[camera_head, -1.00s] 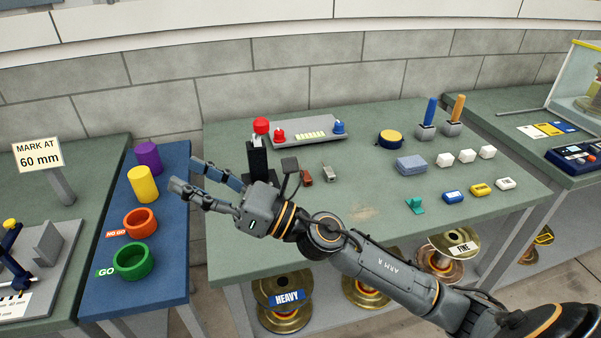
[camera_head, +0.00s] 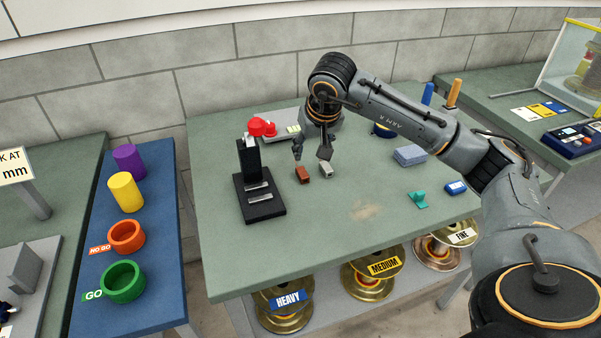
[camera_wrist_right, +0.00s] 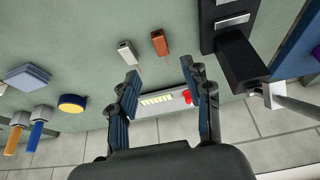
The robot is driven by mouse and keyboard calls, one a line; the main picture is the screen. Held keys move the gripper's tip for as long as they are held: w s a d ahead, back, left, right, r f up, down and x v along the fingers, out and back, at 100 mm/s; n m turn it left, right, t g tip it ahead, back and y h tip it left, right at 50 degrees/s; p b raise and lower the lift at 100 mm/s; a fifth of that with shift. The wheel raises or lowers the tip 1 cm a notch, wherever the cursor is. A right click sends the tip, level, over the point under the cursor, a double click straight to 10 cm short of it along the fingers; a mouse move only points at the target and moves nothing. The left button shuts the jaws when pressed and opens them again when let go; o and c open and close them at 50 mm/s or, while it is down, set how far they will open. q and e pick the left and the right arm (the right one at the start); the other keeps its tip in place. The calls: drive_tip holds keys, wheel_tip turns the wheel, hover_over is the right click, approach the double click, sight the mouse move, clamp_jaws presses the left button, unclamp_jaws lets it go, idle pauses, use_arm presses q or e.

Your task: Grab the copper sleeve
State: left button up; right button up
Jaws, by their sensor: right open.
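The copper sleeve (camera_head: 302,174) is a small reddish-brown block lying on the green table (camera_head: 370,215). It also shows in the right wrist view (camera_wrist_right: 159,42), beyond the fingertips. A similar pale grey sleeve (camera_head: 326,171) lies just to its right. My right gripper (camera_head: 311,153) points down near the two sleeves, with its fingers spread apart. In the wrist view the open jaws (camera_wrist_right: 160,86) have nothing between them, and both sleeves lie apart from the fingers. My left gripper is not in view.
A black press with a red knob (camera_head: 257,127) stands just left of the sleeves. A grey panel (camera_wrist_right: 160,101) lies behind them, partly hidden by my arm. A blue-grey block (camera_head: 410,155) and a teal piece (camera_head: 418,200) lie to the right.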

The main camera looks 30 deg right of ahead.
drive_tip(key=p, duration=0.1)
hover_over(304, 174)
drive_tip(key=s+a, duration=0.1)
drive_tip(key=s, duration=0.2)
wheel_tip(304, 174, down, 6)
drive_tip(key=shift+w+f, duration=0.1)
drive_tip(key=shift+f, duration=0.1)
drive_tip(key=shift+w+f+p, duration=0.25)
drive_tip(key=shift+f+p, duration=0.1)
drive_tip(key=shift+f, duration=0.2)
drive_tip(key=p+x, duration=0.1)
drive_tip(key=x, duration=0.2)
drive_tip(key=shift+w+d+f, duration=0.2)
drive_tip(key=shift+f, duration=0.05)
drive_tip(key=shift+w+f, duration=0.15)
drive_tip(key=shift+f, duration=0.15)
drive_tip(key=shift+c, duration=0.4)
clamp_jaws()
